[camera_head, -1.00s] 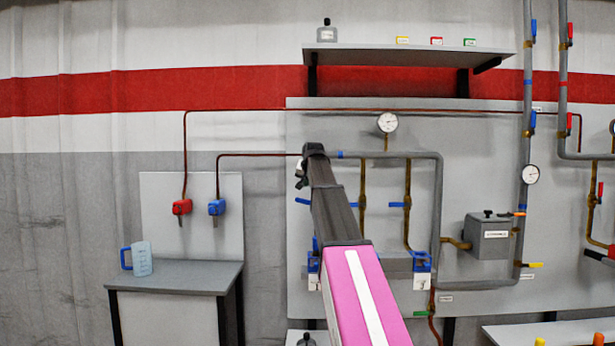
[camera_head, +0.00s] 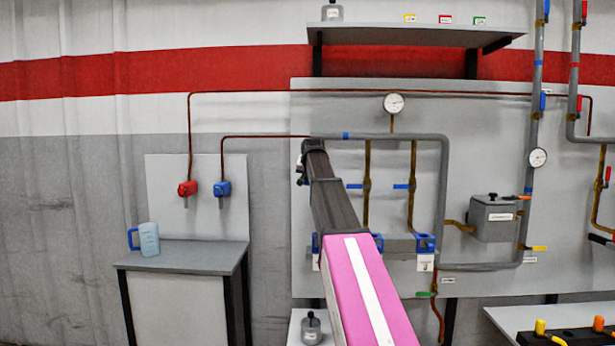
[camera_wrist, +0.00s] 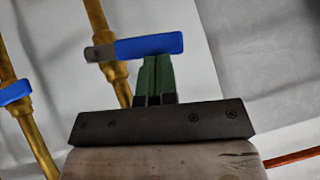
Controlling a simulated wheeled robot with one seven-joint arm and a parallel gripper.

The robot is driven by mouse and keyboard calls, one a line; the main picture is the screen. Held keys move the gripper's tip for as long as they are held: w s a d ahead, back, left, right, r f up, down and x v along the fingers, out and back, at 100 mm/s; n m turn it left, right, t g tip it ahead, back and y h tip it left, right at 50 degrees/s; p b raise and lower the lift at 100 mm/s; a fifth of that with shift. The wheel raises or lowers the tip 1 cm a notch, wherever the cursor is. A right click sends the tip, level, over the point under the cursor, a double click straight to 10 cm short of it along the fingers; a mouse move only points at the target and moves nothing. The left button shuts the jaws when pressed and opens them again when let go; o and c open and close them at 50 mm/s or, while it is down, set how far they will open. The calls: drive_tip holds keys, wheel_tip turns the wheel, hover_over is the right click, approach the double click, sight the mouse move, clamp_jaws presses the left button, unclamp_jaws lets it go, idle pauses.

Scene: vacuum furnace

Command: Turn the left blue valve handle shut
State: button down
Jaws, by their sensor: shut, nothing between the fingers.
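A blue valve handle (camera_wrist: 155,46) crosses the upper middle of the wrist view, its grey end at a brass pipe (camera_wrist: 97,20). It lies across the pipe, not along it. My gripper (camera_wrist: 157,62) is shut and empty, its green fingers just below or against the handle; I cannot tell if they touch. A second blue handle (camera_wrist: 14,92) sits on another brass pipe at the left. In the head view my gripper (camera_head: 303,170) is at the left of the panel. Two blue handles (camera_head: 355,186) (camera_head: 402,186) show right of my arm; my arm hides the pipework behind it.
A grey table (camera_head: 180,256) with a blue-handled jug (camera_head: 147,240) stands at the left. Red (camera_head: 187,188) and blue (camera_head: 222,188) fittings hang above it. A shelf (camera_head: 415,36) is above the panel, and a grey box (camera_head: 492,217) is at the right.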

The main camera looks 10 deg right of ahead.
drive_tip(key=shift+w+a+f+h, duration=0.1)
drive_tip(key=shift+a+f+h, duration=0.35)
drive_tip(key=shift+f, duration=0.3)
